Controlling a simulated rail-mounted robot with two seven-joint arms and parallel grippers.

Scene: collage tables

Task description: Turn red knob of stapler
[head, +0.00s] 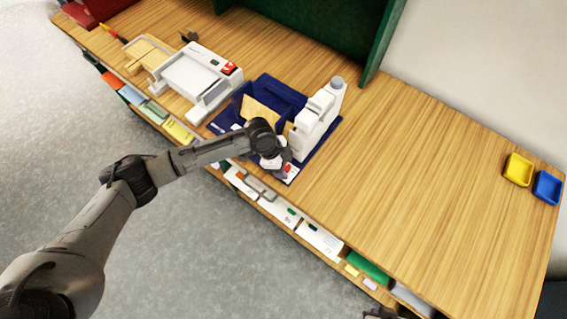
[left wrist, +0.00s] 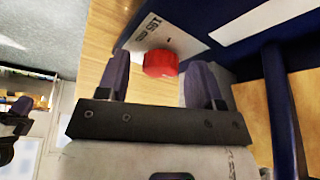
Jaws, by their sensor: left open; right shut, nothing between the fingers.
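The stapler (head: 318,120) is a tall white machine on a dark blue base plate at the table's front edge. Its red knob (head: 287,168) sits low at the front. In the left wrist view the red knob (left wrist: 160,63) is round and ribbed, beside a white label plate (left wrist: 160,35). My left gripper (head: 280,162) is at the knob and partly hides it. In the left wrist view its two fingers (left wrist: 158,84) are open, one to each side of the knob, with gaps visible. A small part of my right gripper (head: 380,314) shows at the bottom edge; it is shut and empty.
A blue holder (head: 268,92) with tan sheets stands left of the stapler. A white machine (head: 195,78) is further left. Yellow (head: 518,169) and blue (head: 547,187) trays lie far right. The table (head: 425,150) between is clear. A shelf with papers runs below the front edge.

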